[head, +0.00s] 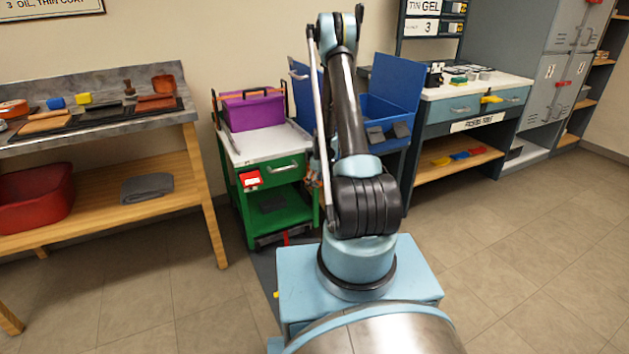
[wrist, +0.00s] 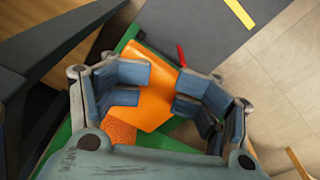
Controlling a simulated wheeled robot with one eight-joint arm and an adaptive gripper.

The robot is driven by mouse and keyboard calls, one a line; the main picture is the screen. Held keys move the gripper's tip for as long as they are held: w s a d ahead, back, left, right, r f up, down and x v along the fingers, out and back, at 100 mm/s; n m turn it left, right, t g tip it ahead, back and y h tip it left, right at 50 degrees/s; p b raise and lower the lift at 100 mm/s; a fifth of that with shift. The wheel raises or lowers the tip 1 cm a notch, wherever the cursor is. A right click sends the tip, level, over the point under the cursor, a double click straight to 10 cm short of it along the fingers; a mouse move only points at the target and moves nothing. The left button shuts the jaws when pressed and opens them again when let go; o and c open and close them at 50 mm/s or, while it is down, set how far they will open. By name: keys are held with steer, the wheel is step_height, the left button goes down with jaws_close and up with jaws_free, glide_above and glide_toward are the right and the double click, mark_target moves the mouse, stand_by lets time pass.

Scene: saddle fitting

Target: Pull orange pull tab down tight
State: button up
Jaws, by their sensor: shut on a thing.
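In the wrist view an orange pull tab (wrist: 153,70) runs between the two blue-padded fingers of my gripper (wrist: 157,92). The gripper is shut on the tab. A rougher orange piece (wrist: 119,132) shows just below it, close to the gripper's palm. Green surfaces (wrist: 128,40) lie behind and beside the tab. In the head view my arm hides the gripper and the tab, near the right side of the green cart (head: 284,205). How tight the tab is cannot be told.
A purple box (head: 254,110) stands on the cart's white top. A blue open bin (head: 385,112) is behind my arm. A workbench (head: 95,75) is at left and a drawer bench (head: 470,105) at right. A dark floor mat (wrist: 190,22) lies below; the right floor is clear.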

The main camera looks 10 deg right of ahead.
steer(key=o, duration=0.3)
steer(key=shift+d+f, duration=0.6)
steer(key=shift+f, duration=0.05)
steer(key=shift+o, duration=1)
steer(key=shift+s+d+f, duration=0.1)
steer(key=shift+s+d, duration=0.05)
steer(key=shift+d, duration=0.15)
steer(key=shift+s+d+r, duration=0.6)
steer(key=shift+s+r, duration=0.3)
steer(key=c, duration=1)
steer(key=shift+a+r, duration=0.15)
jaws_close()
steer(key=shift+r, duration=0.15)
step_height(320, 180, up, 12)
glide_above(323, 184)
steer(key=s, duration=0.2)
steer(key=shift+s+d+f, duration=0.1)
steer(key=shift+d+f, duration=0.1)
steer(key=shift+d, duration=0.2)
